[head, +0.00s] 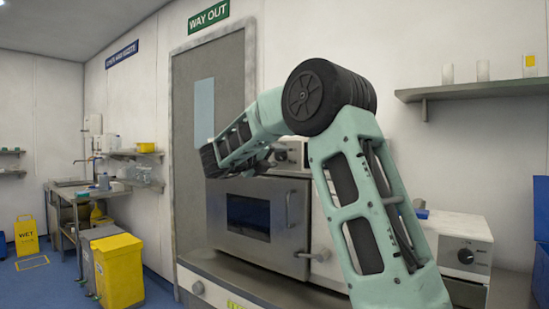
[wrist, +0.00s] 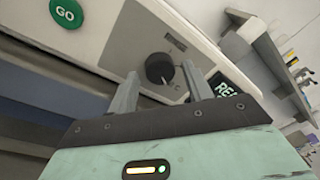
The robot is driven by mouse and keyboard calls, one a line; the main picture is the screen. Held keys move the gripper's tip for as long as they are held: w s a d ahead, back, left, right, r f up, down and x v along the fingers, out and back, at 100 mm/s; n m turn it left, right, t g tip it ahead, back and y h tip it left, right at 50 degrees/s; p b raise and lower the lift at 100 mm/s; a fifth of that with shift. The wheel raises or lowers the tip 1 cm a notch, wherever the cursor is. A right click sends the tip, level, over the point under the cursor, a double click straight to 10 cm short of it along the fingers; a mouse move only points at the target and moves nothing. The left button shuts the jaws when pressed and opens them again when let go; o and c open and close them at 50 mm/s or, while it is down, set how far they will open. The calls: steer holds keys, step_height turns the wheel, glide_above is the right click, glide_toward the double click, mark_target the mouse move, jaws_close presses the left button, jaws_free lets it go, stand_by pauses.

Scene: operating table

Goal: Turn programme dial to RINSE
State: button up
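The programme dial (wrist: 157,67) is a round black knob on a pale control panel (wrist: 125,40) in the wrist view. A pale pointer mark shows at its lower right; its printed settings are too small to read. My gripper (wrist: 161,73) is open, with its two grey fingers apart. The dial shows in the gap between the fingertips, one on either side. I cannot tell whether either finger touches it. In the head view my arm reaches across a steel-fronted machine (head: 237,246), and the fingers are mostly hidden near its upper panel (head: 295,153).
A green GO button (wrist: 66,12) and a dark label (wrist: 222,86) sit on either side of the dial. The machine's door has a vertical handle (head: 290,209). Another unit with a black knob (head: 465,256) stands at right. A shelf (head: 470,90) is above.

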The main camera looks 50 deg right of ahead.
steer(key=c, duration=0.7)
steer(key=shift+c, duration=0.2)
